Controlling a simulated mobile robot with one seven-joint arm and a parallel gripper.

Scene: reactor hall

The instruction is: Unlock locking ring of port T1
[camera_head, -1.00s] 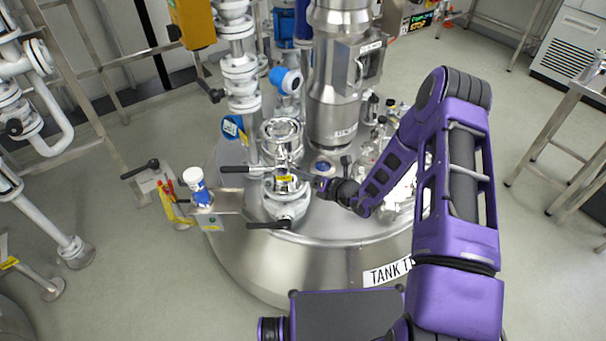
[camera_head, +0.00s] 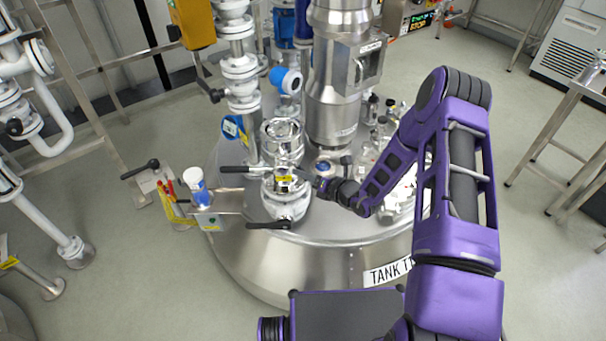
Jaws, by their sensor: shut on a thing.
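A steel port with a locking ring (camera_head: 287,184) stands near the front left of the tank lid, with a yellow label on it. I take it to be T1, but its marking is too small to read. A black-handled lever (camera_head: 236,169) reaches left from the ring, and a second black-handled lever (camera_head: 268,225) lies lower at its front. My gripper (camera_head: 308,179) comes in from the right at the ring's right side. It is shut on a part of the ring there; the fingertips are small and the exact grip is hard to make out.
The steel tank (camera_head: 300,265) fills the middle. A tall steel cylinder (camera_head: 334,95) rises behind the port, and white flanged piping (camera_head: 240,70) stands at the back left. A bracket with a blue-and-white container (camera_head: 200,187) and yellow-red tools is to the left.

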